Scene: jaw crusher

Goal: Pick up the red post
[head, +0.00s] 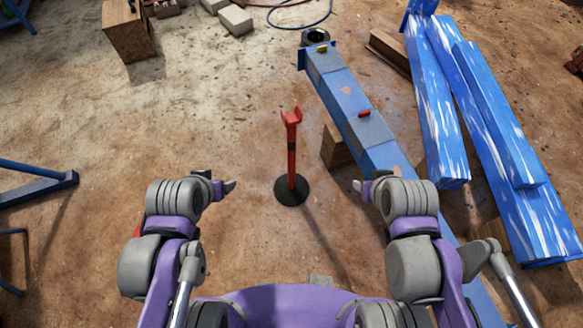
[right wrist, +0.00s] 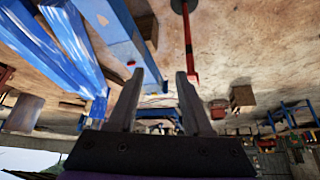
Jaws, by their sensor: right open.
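The red post (head: 291,150) stands upright on a round black base (head: 291,190) on the dirt floor, between my two arms in the head view. It has a forked red top. It also shows in the right wrist view (right wrist: 190,45), which looks upside down. My left gripper (head: 230,187) is to the left of the post, apart from it; its finger opening is not clear. My right gripper (head: 357,186) is to the right of the post, apart from it. In the right wrist view its two fingers (right wrist: 158,100) are spread with nothing between them.
A long blue beam (head: 345,95) runs to the right of the post, with a wooden block (head: 336,146) beside it. Blue-and-white beams (head: 490,110) lie farther right. A wooden box (head: 128,30) stands at the back left. A blue stand (head: 45,186) is at the left edge. Floor left of the post is clear.

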